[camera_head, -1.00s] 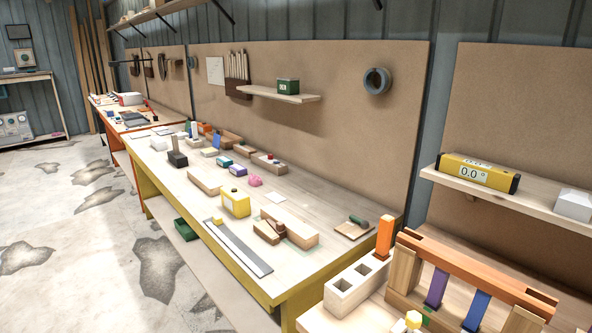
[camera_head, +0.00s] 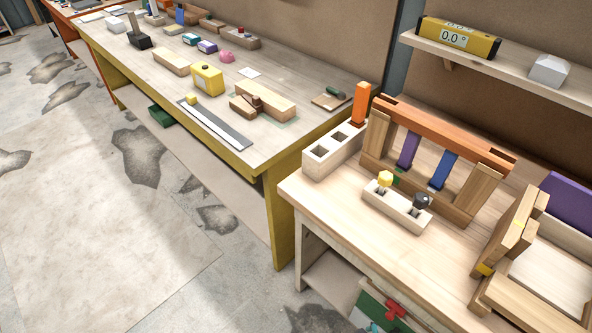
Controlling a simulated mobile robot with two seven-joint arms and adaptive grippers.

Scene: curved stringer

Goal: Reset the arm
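Neither of my arms and neither gripper shows in the head view. The near bench (camera_head: 330,205) stands at the right. On it is a wooden frame with an orange top rail (camera_head: 440,137), a purple slat (camera_head: 408,151) and a blue slat (camera_head: 442,170). In front of the frame lies a pale block (camera_head: 396,208) carrying a yellow piece (camera_head: 385,179) and a black knob (camera_head: 421,200). To its left is a block with square holes (camera_head: 321,152), with an orange peg (camera_head: 361,104) standing upright at its far end.
A long yellow-legged bench (camera_head: 290,105) with several blocks and a metal strip (camera_head: 215,123) runs to the back left. A shelf (camera_head: 500,65) above the near bench holds a yellow digital level (camera_head: 457,38). The floor at left (camera_head: 100,235) is clear.

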